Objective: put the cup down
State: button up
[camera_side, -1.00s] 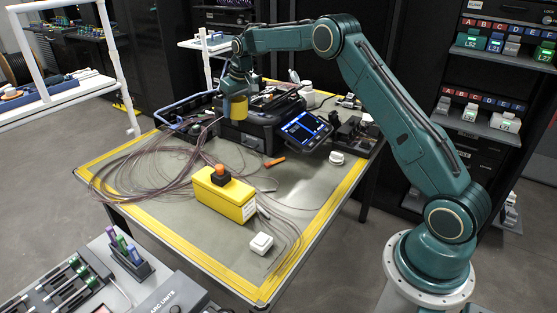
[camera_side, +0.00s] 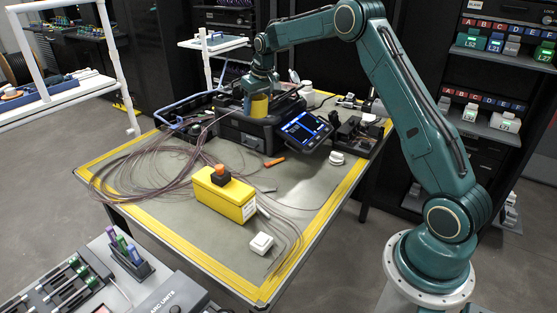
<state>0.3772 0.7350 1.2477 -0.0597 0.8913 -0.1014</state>
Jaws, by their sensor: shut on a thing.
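The cup (camera_side: 259,105) is yellow and upright, at the top of the black splicer case near the back of the table. My gripper (camera_side: 260,92) is shut on the cup from above and hides part of its upper side. I cannot tell whether the cup's base touches the black case (camera_side: 243,132) or hangs just above it.
A screen (camera_side: 304,130) tilts out at the case's right. A blue-handled tray (camera_side: 186,119) stands at its left. A yellow box (camera_side: 222,194) with an orange-topped knob and loose grey fibres (camera_side: 135,165) lie in front. The table's (camera_side: 290,196) right front is mostly clear.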

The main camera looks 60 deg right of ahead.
jog(key=s+d, duration=0.4)
jog(key=s, duration=0.5)
jog(key=m, duration=0.1)
send_over(311, 177)
jog(key=shift+s+a+f, duration=0.1)
jog(key=shift+s+a, duration=0.15)
jog(key=shift+s, duration=0.25)
notch_tip(311, 177, down, 16)
jog(key=shift+f, duration=0.1)
jog(key=shift+f, duration=1.9)
jog(key=shift+f, duration=0.15)
